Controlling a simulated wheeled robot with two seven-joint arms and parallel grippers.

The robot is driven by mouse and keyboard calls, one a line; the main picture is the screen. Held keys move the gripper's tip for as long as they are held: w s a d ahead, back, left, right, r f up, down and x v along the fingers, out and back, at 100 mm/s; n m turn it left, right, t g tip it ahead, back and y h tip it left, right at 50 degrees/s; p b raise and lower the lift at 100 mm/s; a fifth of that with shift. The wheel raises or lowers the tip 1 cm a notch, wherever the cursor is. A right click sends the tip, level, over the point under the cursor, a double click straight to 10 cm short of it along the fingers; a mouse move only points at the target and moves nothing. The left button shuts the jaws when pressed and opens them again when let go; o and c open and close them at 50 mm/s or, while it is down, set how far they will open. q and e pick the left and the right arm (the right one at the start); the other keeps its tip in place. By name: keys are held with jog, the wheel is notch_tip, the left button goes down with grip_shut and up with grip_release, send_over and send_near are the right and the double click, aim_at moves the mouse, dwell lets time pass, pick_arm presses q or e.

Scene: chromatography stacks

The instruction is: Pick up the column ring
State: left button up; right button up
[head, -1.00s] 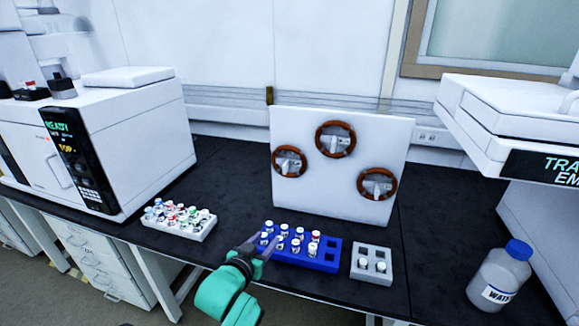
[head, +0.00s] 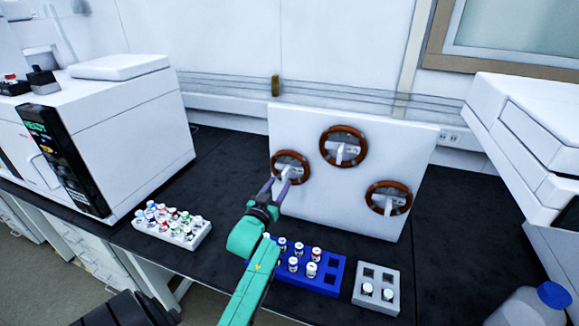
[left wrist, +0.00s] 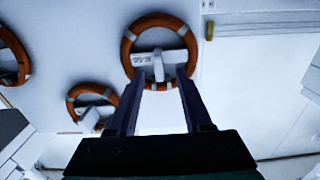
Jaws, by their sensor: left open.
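Three brown rings hang on an upright white panel (head: 310,215): a left ring (head: 277,158), a top ring (head: 344,129) and a right ring (head: 389,184). Each surrounds a grey label and a pale peg. My left gripper (head: 278,185) is open, its fingertips in front of the lower part of the left ring. In the left wrist view, which looks upside down, the open left gripper (left wrist: 165,72) points at the left ring (left wrist: 128,50), its tips overlapping the ring and flanking the peg. Contact cannot be told. My right gripper is not in view.
A blue vial rack (head: 335,276), partly hidden by my left arm, stands before the panel. A grey rack (head: 377,307) is at its right, a white vial rack (head: 160,236) at its left. A bottle (head: 525,308) stands lower right. White machines flank the black bench.

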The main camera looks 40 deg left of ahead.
aim_at(283, 177)
pick_arm(q)
jog(key=x, duration=0.1)
jog(key=p+x, duration=0.1)
jog(key=x, duration=0.2)
jog(key=shift+w+r, duration=0.15)
jog(key=shift+r, duration=0.1)
jog(key=shift+w+a+f, duration=0.1)
jog(key=shift+w+f, duration=0.05)
jog(key=shift+w, duration=0.25)
grip_shut()
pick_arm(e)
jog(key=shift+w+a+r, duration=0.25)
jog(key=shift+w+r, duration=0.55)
pick_arm(q)
jog(key=shift+s, duration=0.1)
